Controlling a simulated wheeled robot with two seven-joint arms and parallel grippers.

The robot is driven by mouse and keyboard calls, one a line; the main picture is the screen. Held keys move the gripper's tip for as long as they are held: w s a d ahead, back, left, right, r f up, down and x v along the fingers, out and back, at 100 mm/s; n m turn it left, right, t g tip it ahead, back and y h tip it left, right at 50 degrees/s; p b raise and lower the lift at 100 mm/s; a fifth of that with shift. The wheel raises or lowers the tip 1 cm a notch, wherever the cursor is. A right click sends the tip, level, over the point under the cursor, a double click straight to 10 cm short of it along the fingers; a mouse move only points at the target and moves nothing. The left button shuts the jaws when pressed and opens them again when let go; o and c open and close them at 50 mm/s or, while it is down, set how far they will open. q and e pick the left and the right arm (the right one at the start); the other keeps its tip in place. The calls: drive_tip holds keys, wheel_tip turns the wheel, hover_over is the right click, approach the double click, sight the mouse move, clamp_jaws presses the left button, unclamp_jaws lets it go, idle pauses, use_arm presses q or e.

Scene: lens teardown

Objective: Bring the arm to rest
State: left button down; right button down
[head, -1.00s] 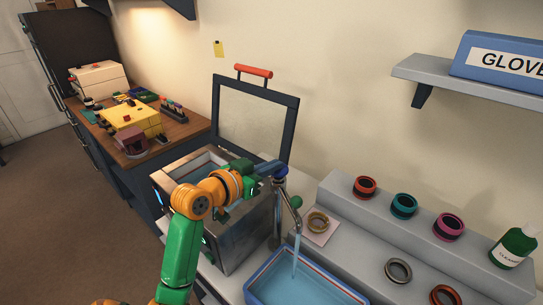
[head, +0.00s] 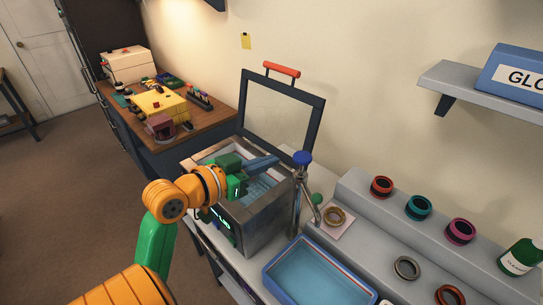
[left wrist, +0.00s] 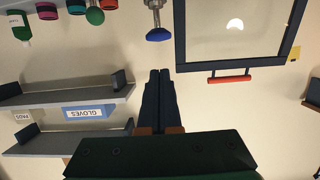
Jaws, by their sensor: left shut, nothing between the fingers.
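My left arm reaches in from the lower left. Its gripper (head: 272,160) is shut and empty, over the open steel tank (head: 262,232) and just left of the tap's blue knob (head: 302,158). In the left wrist view the shut fingers (left wrist: 159,76) lie side by side with nothing between them, and the blue knob (left wrist: 159,35) shows beyond their tips. The tap (head: 299,200) stands beside the blue basin (head: 275,277), and no water stream shows from it. My right gripper is not in view.
The tank's framed lid (head: 319,125) stands raised behind it. A grey stepped ledge (head: 375,222) at the right holds several coloured rings and a green bottle (head: 520,258). A shelf (head: 455,85) hangs above. A wooden bench (head: 215,123) with boxes stands at the back left.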

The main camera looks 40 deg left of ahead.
use_arm(q)
drive_tip(key=shift+w+a+f, duration=0.1)
drive_tip(key=shift+w, duration=0.05)
drive_tip(key=s+d+f+g, duration=0.2)
drive_tip(key=d+f+g, duration=0.1)
drive_tip(key=f, duration=0.5)
drive_tip(key=s+d+f+g, duration=0.2)
drive_tip(key=d+f+g, duration=0.1)
drive_tip(key=f, duration=0.5)
drive_tip(key=s+d+f+g, duration=0.5)
drive_tip(key=s+d+f, duration=0.2)
drive_tip(key=s+f, duration=0.3)
drive_tip(key=s+f+m+g+b, duration=0.1)
drive_tip(key=s+f+b, duration=0.1)
drive_tip(key=f, duration=0.9)
drive_tip(key=s+f+g+b, duration=0.1)
drive_tip(key=s+f+b, duration=0.1)
drive_tip(key=f, duration=1)
drive_tip(key=s+a+f+g+y+b, duration=0.1)
drive_tip(key=s+f+b, duration=0.1)
drive_tip(key=s+f, duration=0.8)
drive_tip(key=shift+s+a+f, duration=0.15)
drive_tip(key=shift+s+a, duration=0.25)
drive_tip(key=shift+s, duration=0.15)
